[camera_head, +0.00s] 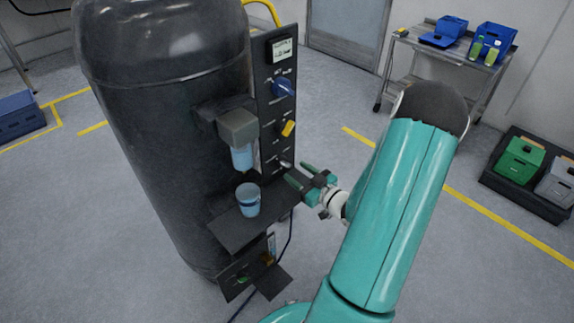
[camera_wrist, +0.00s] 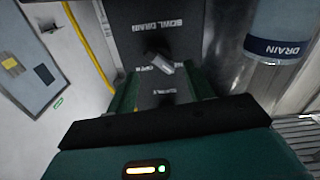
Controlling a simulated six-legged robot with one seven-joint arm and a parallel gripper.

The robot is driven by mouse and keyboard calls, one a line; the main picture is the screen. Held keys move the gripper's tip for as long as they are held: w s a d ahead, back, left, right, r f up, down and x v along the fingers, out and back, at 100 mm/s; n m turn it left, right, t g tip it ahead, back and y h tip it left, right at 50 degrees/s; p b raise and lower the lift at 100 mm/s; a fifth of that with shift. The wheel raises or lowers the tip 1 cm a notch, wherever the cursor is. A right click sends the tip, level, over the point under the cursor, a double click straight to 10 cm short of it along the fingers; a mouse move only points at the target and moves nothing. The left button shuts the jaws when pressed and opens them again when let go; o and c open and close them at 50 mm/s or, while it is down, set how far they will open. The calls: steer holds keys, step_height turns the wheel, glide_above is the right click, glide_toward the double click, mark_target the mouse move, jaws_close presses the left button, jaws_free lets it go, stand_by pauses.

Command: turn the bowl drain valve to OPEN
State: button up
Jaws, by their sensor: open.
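The bowl drain valve (camera_head: 285,164) is a small grey lever low on the dark control panel. In the wrist view the grey lever (camera_wrist: 161,66) sits slanted below the label "BOWL DRAIN", with smaller lettering beside it that I cannot read surely. My gripper (camera_head: 299,175) is open, just to the right of and below the valve. In the wrist view its two green fingers (camera_wrist: 160,88) are spread either side of the lever's line, with the lever just beyond the tips. I see no clear contact. The lever's base is partly in shadow.
The panel (camera_head: 279,103) also bears a blue knob (camera_head: 285,88) and a yellow knob (camera_head: 288,128). A cup with a blue band (camera_head: 248,200) stands on a dark shelf (camera_head: 229,232) left of my gripper, below a clear bowl (camera_head: 242,156).

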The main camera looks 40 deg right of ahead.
mark_target(288, 166)
steer(key=w, duration=0.5)
steer(key=shift+a, duration=0.1)
steer(key=shift+c, duration=0.4)
steer(key=c, duration=0.9)
